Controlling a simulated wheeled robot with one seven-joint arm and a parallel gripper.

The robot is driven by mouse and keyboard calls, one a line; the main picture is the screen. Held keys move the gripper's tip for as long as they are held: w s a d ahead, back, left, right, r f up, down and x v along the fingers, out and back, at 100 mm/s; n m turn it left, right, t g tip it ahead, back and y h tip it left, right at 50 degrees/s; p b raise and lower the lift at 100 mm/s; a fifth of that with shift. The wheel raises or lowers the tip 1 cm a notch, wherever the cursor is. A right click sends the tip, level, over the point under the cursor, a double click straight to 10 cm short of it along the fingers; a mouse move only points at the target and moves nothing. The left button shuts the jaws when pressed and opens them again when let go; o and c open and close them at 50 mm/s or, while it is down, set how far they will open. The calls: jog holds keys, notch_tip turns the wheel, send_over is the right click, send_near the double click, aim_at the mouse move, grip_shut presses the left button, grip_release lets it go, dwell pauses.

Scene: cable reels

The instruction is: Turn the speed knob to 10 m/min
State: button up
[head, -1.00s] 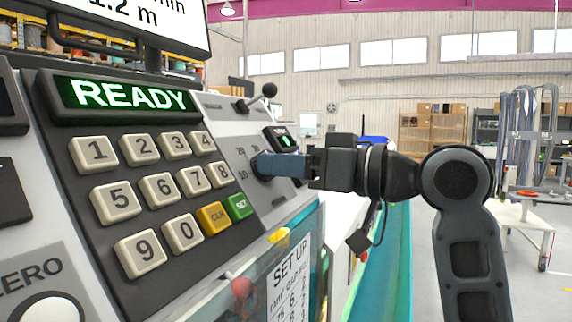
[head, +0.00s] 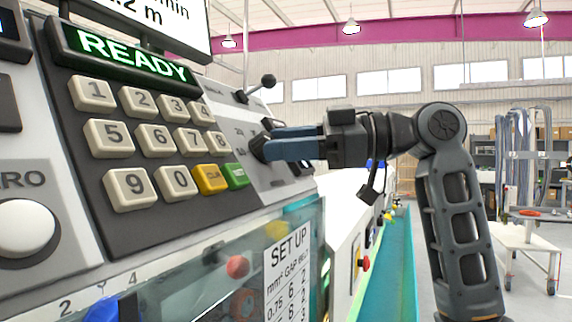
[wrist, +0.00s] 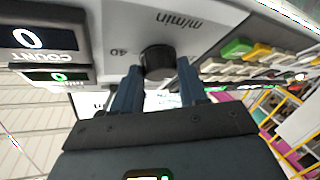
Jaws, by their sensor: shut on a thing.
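The speed knob (head: 258,147) is a dark round knob on the pale sloping panel, right of the keypad. It also shows in the wrist view (wrist: 157,62), with "m/min" and "40" printed near it. My gripper (head: 268,148) reaches it from the right, and its blue fingers are shut on the knob. In the wrist view my gripper (wrist: 158,82) has one finger on each side of the knob. The knob's pointer is hidden, so I cannot tell its setting.
A keypad (head: 155,138) and a green READY display (head: 130,55) lie left of the knob. A small black-balled lever (head: 262,85) stands above it. In the wrist view a COUNT display (wrist: 45,38) reads 0. A clear cover with a SET UP sheet (head: 288,275) is below.

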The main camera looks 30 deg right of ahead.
jog(key=shift+w+d+r+n+g+b, duration=0.1)
jog(key=shift+n+g+b, duration=0.3)
jog(key=shift+n+g, duration=0.75)
jog(key=shift+w+r+n+g+b, duration=0.1)
jog(key=shift+n+g+b, duration=0.45)
jog(key=shift+n, duration=1)
jog(key=o, duration=1.1)
jog(key=shift+c, duration=0.2)
jog(key=v, duration=0.7)
jog(key=shift+d+b, duration=0.3)
jog(key=shift+d, duration=0.05)
jog(key=shift+s+d, duration=0.1)
jog(key=shift+s, duration=0.05)
